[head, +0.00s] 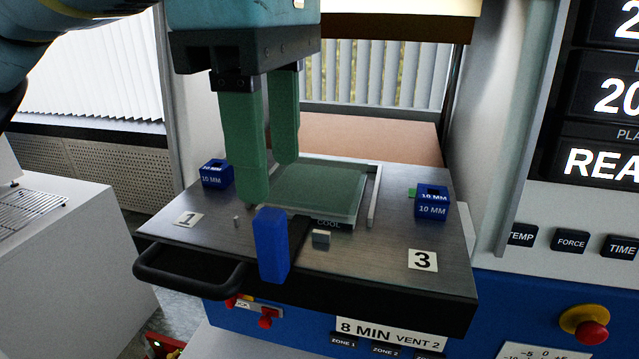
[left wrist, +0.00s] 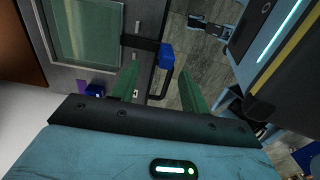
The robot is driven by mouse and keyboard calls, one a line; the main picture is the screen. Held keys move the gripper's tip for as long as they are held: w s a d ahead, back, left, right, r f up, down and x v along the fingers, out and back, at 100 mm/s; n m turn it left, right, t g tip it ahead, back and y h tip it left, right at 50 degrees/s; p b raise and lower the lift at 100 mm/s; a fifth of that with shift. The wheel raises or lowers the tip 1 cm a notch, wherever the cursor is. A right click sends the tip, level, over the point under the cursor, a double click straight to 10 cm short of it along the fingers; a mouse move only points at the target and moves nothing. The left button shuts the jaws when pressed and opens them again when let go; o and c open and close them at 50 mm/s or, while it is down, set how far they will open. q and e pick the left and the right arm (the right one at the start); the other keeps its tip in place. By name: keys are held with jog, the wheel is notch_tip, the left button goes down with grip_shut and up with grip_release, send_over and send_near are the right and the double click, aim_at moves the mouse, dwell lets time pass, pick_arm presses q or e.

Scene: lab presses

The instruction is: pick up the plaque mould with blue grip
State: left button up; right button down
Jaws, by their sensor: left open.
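The plaque mould is a flat, greenish square plate (head: 325,188) lying on the metal drawer plate. A dark bar joins it to an upright blue grip (head: 270,245) at the front edge. In the left wrist view the plate (left wrist: 90,28) is at the upper left and the blue grip (left wrist: 166,55) is near the middle. My left gripper (head: 268,180) has green fingers, open and empty, pointing down. In the head view it is above and behind the blue grip and hides the plate's left part. In the left wrist view the grip shows beyond the gap between the fingertips (left wrist: 161,77).
Blue 10 MM blocks stand at the left (head: 216,174) and right (head: 432,203) of the drawer plate (head: 390,240). A black drawer handle (head: 190,280) juts out at front left. A control panel (head: 585,215) is at the right. A white cabinet (head: 60,250) stands left.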

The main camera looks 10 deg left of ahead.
aim_at(269, 214)
pick_arm(q)
jog(key=shift+s+r, duration=0.15)
jog(key=shift+s, duration=0.15)
jog(key=shift+s+f, duration=0.2)
jog(key=shift+s, duration=0.4)
jog(key=shift+w+f+b, duration=0.25)
jog(key=shift+f+b, duration=0.1)
jog(key=shift+f, duration=1)
notch_tip(269, 214, down, 5)
jog(key=shift+w+r+b, duration=0.15)
jog(key=shift+r+b, duration=0.05)
jog(key=shift+b, duration=0.25)
pick_arm(e)
jog(key=s+f, duration=0.2)
jog(key=s, duration=0.1)
jog(key=shift+a+f+g, duration=0.1)
jog(key=shift+f+g, duration=0.05)
jog(key=shift+g, duration=0.15)
pick_arm(q)
jog(key=shift+c, duration=0.3)
